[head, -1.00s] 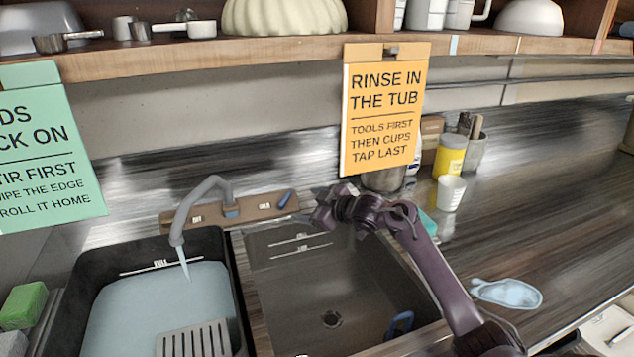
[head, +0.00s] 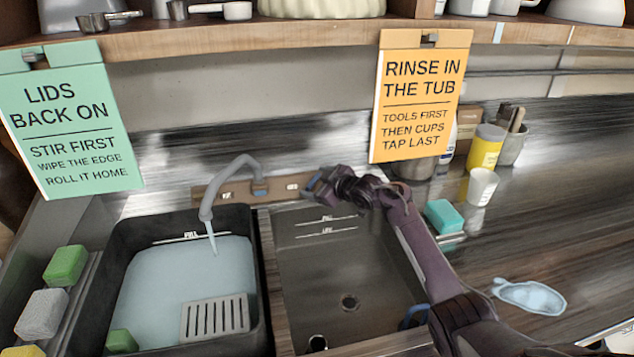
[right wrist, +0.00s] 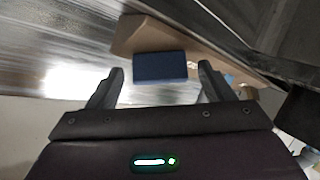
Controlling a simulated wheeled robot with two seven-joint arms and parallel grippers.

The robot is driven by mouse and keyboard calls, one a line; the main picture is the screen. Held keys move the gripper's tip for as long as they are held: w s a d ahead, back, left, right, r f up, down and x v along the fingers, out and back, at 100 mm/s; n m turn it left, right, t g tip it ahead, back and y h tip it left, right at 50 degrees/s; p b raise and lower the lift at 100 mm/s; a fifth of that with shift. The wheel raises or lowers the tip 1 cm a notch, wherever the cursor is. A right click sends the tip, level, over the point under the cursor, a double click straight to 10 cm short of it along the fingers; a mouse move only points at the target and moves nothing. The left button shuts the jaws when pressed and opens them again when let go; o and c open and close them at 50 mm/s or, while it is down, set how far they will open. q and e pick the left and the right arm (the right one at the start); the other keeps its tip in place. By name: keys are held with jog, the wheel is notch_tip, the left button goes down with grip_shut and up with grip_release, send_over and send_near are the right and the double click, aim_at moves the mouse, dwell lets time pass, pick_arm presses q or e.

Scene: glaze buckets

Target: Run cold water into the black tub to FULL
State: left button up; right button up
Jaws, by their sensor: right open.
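The black tub (head: 260,300) stands at the left in the head view and holds pale blue water (head: 160,285). The water's far edge lies close below the white FULL mark (head: 190,237). A thin stream (head: 212,243) runs from the grey tap spout (head: 205,205) into the tub. The blue tap handle (head: 312,182) is at the right end of the tap's brown base. My right gripper (head: 320,188) is at this handle. In the right wrist view the blue handle (right wrist: 160,67) shows between its open fingers; contact cannot be told. My left gripper is out of view.
A slotted grey plate (head: 215,318) and a green sponge (head: 122,341) are in the tub. An empty dark basin (head: 330,270) with a drain is to its right. Sponges (head: 66,265) line the left side. A cup (head: 481,186) and teal sponge (head: 443,216) stand right of my arm.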

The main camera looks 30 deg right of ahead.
jog(key=shift+w, duration=0.1)
jog(key=shift+c, duration=0.4)
jog(key=c, duration=0.9)
jog(key=shift+a+f+m+t+h+p, duration=0.1)
jog(key=shift+a+m+t+h+p, duration=0.15)
jog(key=shift+m+h+p, duration=0.6)
jog(key=m+h, duration=0.1)
jog(key=m, duration=0.2)
jog(key=shift+m+t+h, duration=0.25)
jog(key=shift+t, duration=0.1)
jog(key=shift+a+f+m+h, duration=0.15)
jog(key=shift+m+h, duration=1.65)
jog(key=shift+m, duration=0.9)
